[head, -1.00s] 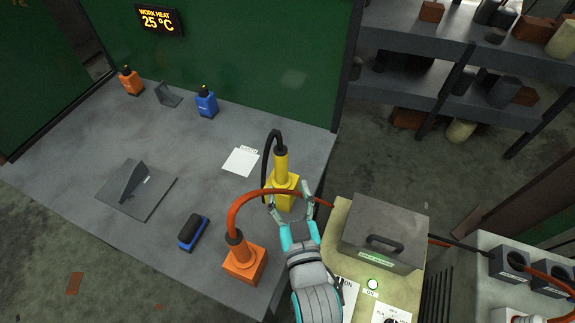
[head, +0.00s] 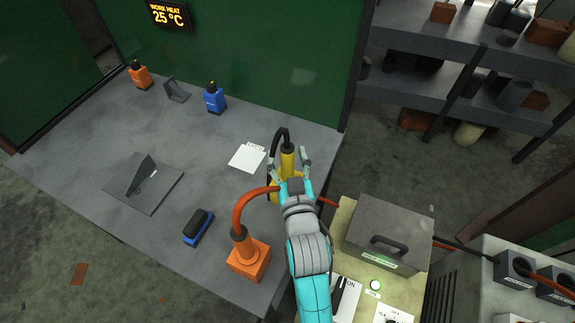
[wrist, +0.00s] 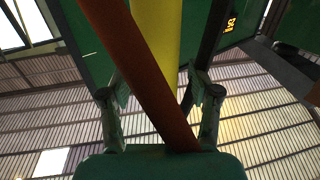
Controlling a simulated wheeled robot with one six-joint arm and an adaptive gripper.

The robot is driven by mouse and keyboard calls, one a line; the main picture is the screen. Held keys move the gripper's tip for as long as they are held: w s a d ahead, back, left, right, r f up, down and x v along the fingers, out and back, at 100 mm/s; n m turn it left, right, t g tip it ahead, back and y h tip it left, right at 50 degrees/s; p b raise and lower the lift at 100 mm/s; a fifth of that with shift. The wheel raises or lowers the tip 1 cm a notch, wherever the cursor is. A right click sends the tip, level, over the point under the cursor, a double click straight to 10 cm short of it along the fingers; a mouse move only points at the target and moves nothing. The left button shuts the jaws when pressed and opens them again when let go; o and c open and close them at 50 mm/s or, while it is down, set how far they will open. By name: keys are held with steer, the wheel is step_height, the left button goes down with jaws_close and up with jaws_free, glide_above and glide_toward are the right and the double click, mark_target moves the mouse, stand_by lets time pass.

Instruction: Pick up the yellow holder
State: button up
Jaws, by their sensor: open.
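The yellow holder (head: 288,163) stands upright near the right edge of the grey table, with a black hose curving from its top. Its base is mostly hidden behind my gripper. My gripper (head: 289,165) is open, with its fingers on either side of the holder's column. In the wrist view the yellow column (wrist: 158,40) shows between the two fingers (wrist: 160,98). A red-brown hose (wrist: 145,80) crosses in front of the column in that view. I cannot tell whether the fingers touch the holder.
An orange holder (head: 248,258) with its orange hose (head: 243,205) stands just left of my arm. A grey box (head: 390,232) sits at right. Blue (head: 215,99) and orange (head: 140,76) bottles stand behind.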

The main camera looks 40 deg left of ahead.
jaws_close()
steer(key=shift+r, duration=0.15)
